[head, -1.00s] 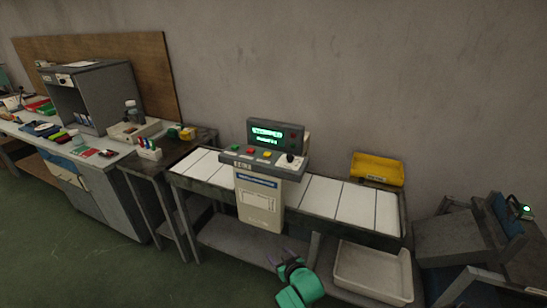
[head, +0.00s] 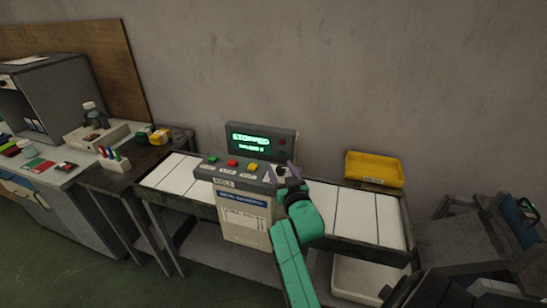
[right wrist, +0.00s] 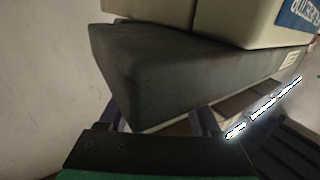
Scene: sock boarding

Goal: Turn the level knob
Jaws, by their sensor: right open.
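The grey control console (head: 236,172) stands on the bench, with green, red and yellow buttons on its sloped top. The dark level knob (head: 281,170) is at the console's right end, largely hidden by my right gripper. My right gripper (head: 282,175), on a green arm, is open, its purple fingers at either side of the knob area. I cannot tell whether they touch the knob. In the right wrist view the fingers (right wrist: 160,120) are apart, with the dark console body (right wrist: 180,75) across them. My left gripper is not in view.
A lit display (head: 258,141) behind the buttons reads "STOPPED". White boards (head: 355,213) line the bench top. A yellow tray (head: 374,168) sits at the back right, and a pale bin (head: 365,280) is below. A cluttered side table (head: 120,178) stands left.

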